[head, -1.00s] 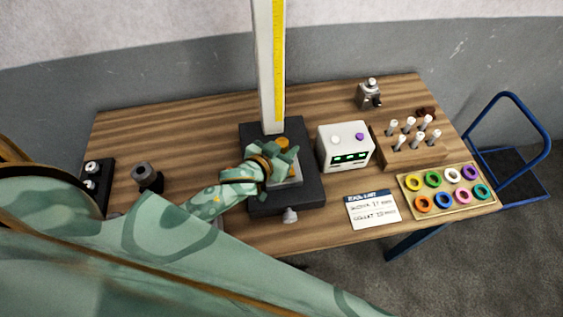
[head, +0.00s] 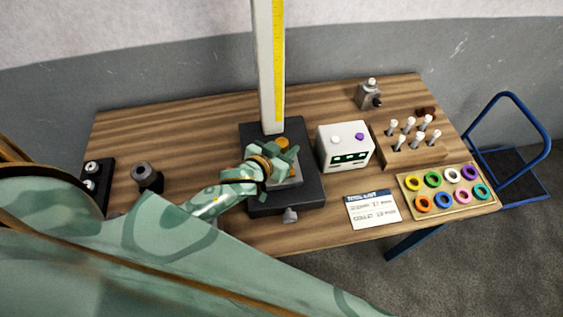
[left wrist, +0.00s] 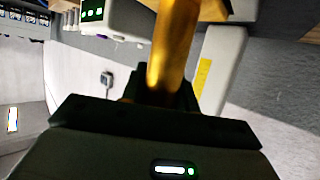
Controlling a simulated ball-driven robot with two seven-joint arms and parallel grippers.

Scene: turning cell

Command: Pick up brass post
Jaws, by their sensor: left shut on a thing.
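The brass post (left wrist: 172,50) is a shiny golden cylinder that fills the upper middle of the left wrist view, running up from between my left gripper's jaws. My left gripper (head: 291,160) is shut on it, over the dark base plate (head: 262,208) of the height gauge. In the head view only a small orange-gold part of the post (head: 283,143) shows beside the fingers; the gripper hides the rest. I cannot tell whether the post touches the plate below. My right gripper is not in view.
The gauge's tall white column (head: 268,70) rises just behind the gripper. A white readout box (head: 344,146) stands close to the right. Further right are a wooden pin rack (head: 412,157) and a tray of coloured rings (head: 447,211). The wooden table is clear at back left.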

